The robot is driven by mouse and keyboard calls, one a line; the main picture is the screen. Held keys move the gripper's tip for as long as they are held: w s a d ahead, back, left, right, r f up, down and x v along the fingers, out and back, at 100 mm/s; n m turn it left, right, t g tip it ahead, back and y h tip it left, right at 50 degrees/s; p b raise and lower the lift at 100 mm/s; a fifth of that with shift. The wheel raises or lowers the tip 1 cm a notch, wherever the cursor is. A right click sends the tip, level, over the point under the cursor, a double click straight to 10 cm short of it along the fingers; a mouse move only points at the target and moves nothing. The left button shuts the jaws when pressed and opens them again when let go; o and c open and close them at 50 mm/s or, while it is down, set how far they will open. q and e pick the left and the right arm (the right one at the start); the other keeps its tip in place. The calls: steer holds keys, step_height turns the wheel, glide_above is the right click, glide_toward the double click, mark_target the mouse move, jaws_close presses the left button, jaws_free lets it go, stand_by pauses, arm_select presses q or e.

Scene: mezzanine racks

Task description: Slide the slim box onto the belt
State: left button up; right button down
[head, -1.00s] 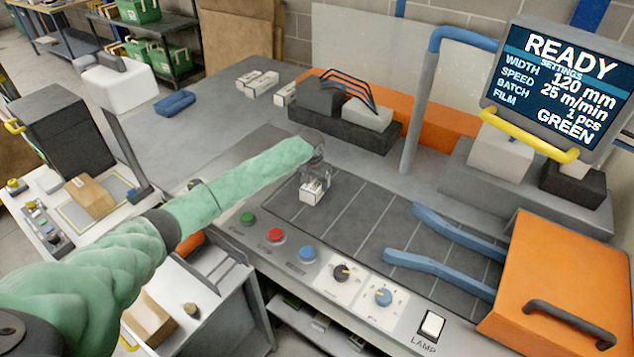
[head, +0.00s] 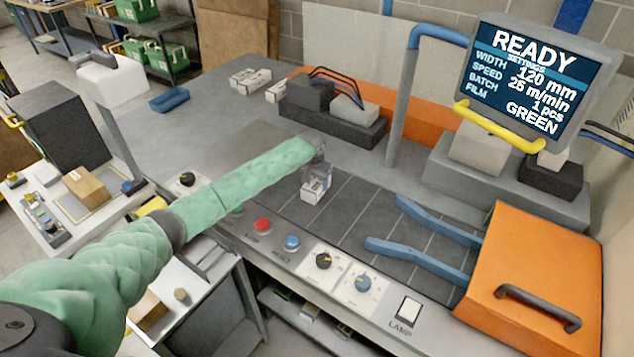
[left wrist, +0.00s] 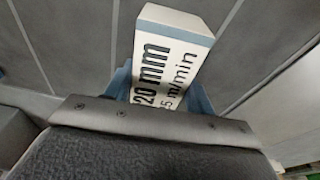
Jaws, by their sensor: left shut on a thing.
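The slim box (head: 316,188) is white with dark print and stands at the near left end of the dark belt (head: 350,215). In the left wrist view the slim box (left wrist: 172,62) shows lettering that reads in part "20 mm" and "5 m/min". My left gripper (head: 316,172) is shut on it, with a blue finger (left wrist: 200,103) on either side. Whether the box touches the belt or hangs just above it, I cannot tell. My right gripper is in neither view.
Two blue guide rails (head: 425,258) lead across the belt to an orange housing (head: 535,270) at right. A control strip with buttons, knobs and a lamp switch (head: 405,310) runs along the front. The screen (head: 535,75) reads READY, 120 mm. White cartons (head: 250,78) lie at the back.

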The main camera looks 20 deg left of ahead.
mark_target(316, 181)
arm_select(q)
steer(key=o, duration=1.2)
steer(key=shift+o, duration=0.2)
steer(key=shift+r, duration=0.1)
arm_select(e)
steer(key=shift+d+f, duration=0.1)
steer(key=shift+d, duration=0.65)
arm_select(q)
steer(key=shift+r+b, duration=0.25)
steer(key=shift+b, duration=0.1)
steer(key=shift+s+r+b, duration=0.2)
steer(key=shift+r+b, duration=0.45)
steer(key=shift+r, duration=0.45)
steer(key=r, duration=0.1)
steer(key=r+b, duration=0.1)
steer(key=r, duration=0.1)
steer(key=shift+s+a+r, duration=0.1)
steer(key=shift+s+r, duration=0.05)
steer(key=shift+s, duration=0.1)
steer(key=shift+s+r+b, duration=0.1)
steer(key=shift+r+b, duration=0.25)
steer(key=shift+r, duration=0.45)
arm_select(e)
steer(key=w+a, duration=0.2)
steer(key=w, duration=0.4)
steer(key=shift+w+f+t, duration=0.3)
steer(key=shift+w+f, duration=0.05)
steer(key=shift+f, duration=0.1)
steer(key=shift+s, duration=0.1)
